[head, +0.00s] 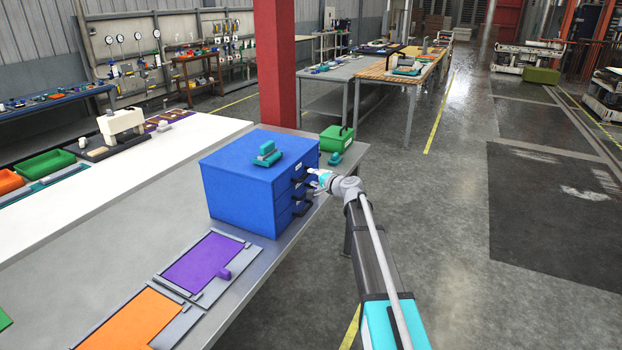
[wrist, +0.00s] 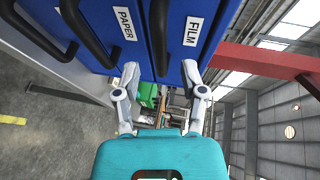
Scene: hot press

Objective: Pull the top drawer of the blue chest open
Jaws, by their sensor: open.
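The blue chest (head: 240,190) stands on the grey table, with its drawer fronts facing right and black handles on them. All drawers look shut. In the wrist view, which is turned sideways, the top drawer (wrist: 205,12) carries the label FILM and has a black bar handle (wrist: 159,30). The drawer below it is labelled PAPER (wrist: 125,22). My gripper (wrist: 160,66) is open, with one finger on each side of the top handle; I cannot tell whether either touches it. In the head view my gripper (head: 318,180) is at the chest's front, partly hiding it.
A teal object (head: 267,154) sits on the chest. A green box (head: 337,139) and a small teal item (head: 335,158) are behind my gripper on the table. A red column (head: 275,70) rises behind the chest. Open floor (head: 440,230) lies to the right.

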